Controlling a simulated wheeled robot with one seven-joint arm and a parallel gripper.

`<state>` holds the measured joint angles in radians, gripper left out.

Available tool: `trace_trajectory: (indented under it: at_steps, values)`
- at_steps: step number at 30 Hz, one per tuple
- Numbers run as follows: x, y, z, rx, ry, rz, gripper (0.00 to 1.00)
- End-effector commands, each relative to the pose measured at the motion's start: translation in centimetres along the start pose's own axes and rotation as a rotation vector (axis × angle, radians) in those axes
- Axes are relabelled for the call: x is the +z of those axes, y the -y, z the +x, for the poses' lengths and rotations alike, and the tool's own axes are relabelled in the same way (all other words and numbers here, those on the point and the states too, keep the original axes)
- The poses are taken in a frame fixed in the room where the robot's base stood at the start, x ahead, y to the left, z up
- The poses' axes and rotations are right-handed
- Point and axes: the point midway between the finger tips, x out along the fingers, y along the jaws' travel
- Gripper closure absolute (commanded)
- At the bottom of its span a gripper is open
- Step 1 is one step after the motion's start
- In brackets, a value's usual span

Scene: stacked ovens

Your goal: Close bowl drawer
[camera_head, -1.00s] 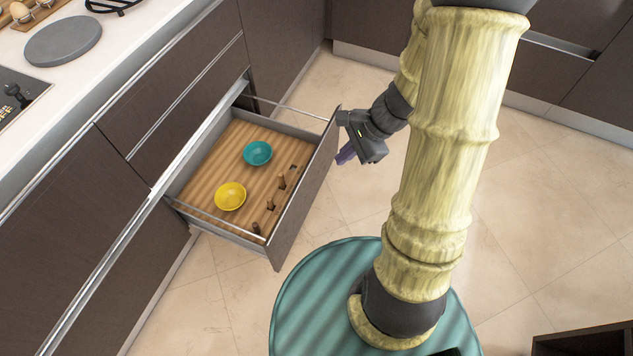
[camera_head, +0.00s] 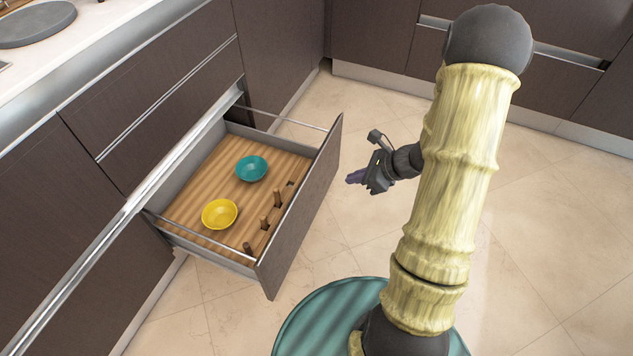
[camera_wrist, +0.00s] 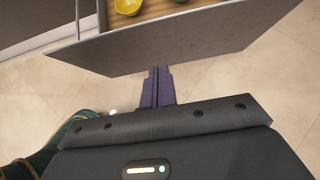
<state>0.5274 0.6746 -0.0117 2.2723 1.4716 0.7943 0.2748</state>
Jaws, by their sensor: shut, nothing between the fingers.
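The bowl drawer (camera_head: 305,205) is pulled well out of the dark cabinet at the left in the head view. Inside it, a teal bowl (camera_head: 252,168) and a yellow bowl (camera_head: 219,214) sit on the wooden bottom, beside several wooden pegs. My gripper (camera_head: 355,177) is shut and empty, to the right of the drawer front and apart from it, its purple fingers pointing at the front. In the wrist view, the gripper's fingertips (camera_wrist: 160,70) appear near the lower edge of the drawer front (camera_wrist: 190,42). The yellow bowl (camera_wrist: 130,6) shows at the top edge there.
A closed drawer (camera_head: 165,95) with a metal rail is above the open one. The counter (camera_head: 90,50) holds a round grey plate (camera_head: 38,24). More cabinets (camera_head: 385,40) stand at the back.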

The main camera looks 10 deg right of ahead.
Motion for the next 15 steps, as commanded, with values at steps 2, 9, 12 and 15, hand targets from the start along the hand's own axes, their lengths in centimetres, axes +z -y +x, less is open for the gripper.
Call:
trace_trajectory:
  at_steps: [2,9,12,15]
  values:
    - [0.0,0.0,0.2,0.001,0.0,-0.001,1.0]
    - [-0.3,-0.1,2.6,0.004,-0.001,-0.002,1.0]
    - [-0.3,-0.1,4.3,0.004,-0.001,-0.002,1.0]
    - [-0.4,-0.1,6.0,0.003,-0.001,-0.001,1.0]
